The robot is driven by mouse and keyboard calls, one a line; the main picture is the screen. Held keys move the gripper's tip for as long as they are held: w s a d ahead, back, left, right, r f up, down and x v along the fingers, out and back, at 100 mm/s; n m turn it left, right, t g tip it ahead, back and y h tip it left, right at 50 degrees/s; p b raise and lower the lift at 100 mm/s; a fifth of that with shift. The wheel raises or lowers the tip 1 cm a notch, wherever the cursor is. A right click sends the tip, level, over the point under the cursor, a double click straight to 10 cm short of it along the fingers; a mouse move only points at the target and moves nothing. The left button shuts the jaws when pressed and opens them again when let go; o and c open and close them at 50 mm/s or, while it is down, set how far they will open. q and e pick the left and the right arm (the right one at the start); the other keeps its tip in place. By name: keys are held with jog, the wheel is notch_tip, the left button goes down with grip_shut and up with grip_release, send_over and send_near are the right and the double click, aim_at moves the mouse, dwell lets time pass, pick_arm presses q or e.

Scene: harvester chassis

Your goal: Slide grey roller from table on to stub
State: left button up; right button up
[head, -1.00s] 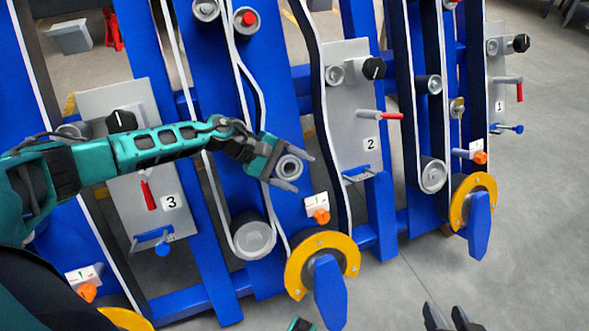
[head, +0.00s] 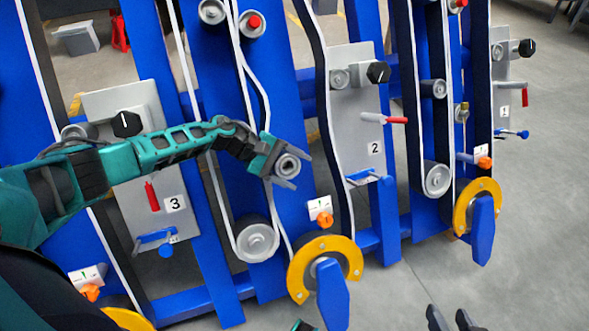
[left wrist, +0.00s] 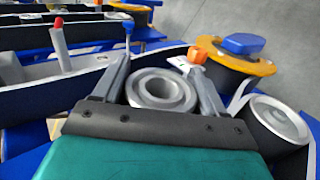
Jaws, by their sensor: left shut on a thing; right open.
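My left gripper (head: 284,167) is shut on the grey roller (head: 288,164), in front of a blue upright beside a white belt. In the left wrist view the ring-shaped roller (left wrist: 162,90) sits between the two fingers of the left gripper (left wrist: 162,82), its round end and bore showing. The stub is not clearly visible; I cannot tell whether the roller touches one. No table shows. The dark fingertips of my right gripper (head: 451,320) show at the bottom edge of the head view, apart and empty.
The blue chassis carries grey plates numbered 3 (head: 135,150) and 2 (head: 355,120) with knobs and levers. A larger grey roller (head: 257,241) sits below my left gripper. A yellow disc with a blue handle (head: 328,275) stands lower right. Clear floor (head: 520,270) lies right.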

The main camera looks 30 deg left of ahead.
pick_arm(q)
jog(key=shift+w+a+f, duration=0.2)
jog(key=shift+w+a, duration=0.15)
jog(key=o, duration=1.6)
jog(key=shift+c, duration=0.2)
jog(key=shift+s+f, duration=0.1)
jog(key=shift+f, duration=0.05)
jog(key=p+v, duration=0.1)
jog(key=v, duration=1)
jog(key=shift+a+r+p, duration=0.25)
jog(key=shift+a+p, duration=0.1)
jog(key=shift+p, duration=0.05)
jog(key=shift+s+a+r, duration=0.2)
jog(key=shift+a+r, duration=0.2)
jog(key=shift+a, duration=0.05)
pick_arm(e)
jog(key=shift+s+d+r, duration=0.2)
jog(key=shift+d+r, duration=0.05)
jog(key=shift+d, duration=0.1)
pick_arm(q)
jog(key=shift+d, duration=0.1)
pick_arm(e)
jog(key=shift+a, duration=0.15)
